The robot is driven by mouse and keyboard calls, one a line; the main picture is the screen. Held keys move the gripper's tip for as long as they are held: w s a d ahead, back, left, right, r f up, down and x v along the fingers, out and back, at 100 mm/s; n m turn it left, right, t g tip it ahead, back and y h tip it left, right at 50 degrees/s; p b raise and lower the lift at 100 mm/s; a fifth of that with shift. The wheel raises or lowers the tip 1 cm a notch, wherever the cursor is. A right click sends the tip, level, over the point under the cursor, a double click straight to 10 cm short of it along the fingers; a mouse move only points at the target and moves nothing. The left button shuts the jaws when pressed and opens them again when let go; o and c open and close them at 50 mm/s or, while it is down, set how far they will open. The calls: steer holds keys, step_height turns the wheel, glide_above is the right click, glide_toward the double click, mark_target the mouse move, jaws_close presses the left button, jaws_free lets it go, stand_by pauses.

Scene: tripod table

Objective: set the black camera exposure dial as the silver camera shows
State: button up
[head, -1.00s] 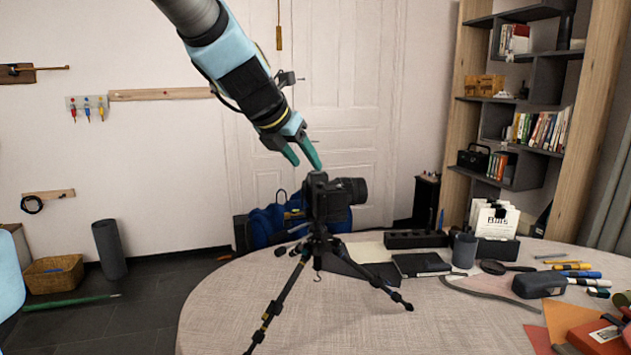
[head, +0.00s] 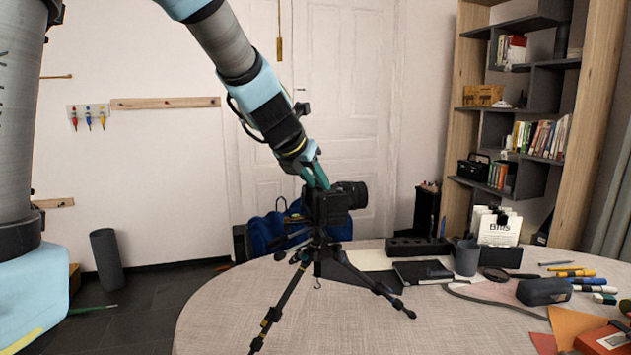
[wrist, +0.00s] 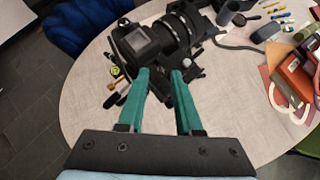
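The black camera (head: 328,205) stands on a black tripod (head: 318,255) above the table, its lens pointing right. It also shows at the top of the wrist view (wrist: 140,42), with its lens (wrist: 183,28) to the right. My gripper (head: 317,180) reaches down to the top of this camera in the head view. In the wrist view its green fingers (wrist: 160,72) are apart, with their tips beside the camera body. I cannot tell whether they touch it. The exposure dial cannot be made out. I cannot make out a silver camera.
The round table (head: 230,310) holds a grey cup (head: 467,258), a black notebook (head: 422,271), a dark case (head: 544,291), and several pens at the right. A blue bag (head: 270,232) lies behind the tripod. The table's front left is mostly clear around the tripod legs.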

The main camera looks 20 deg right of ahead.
jaws_close()
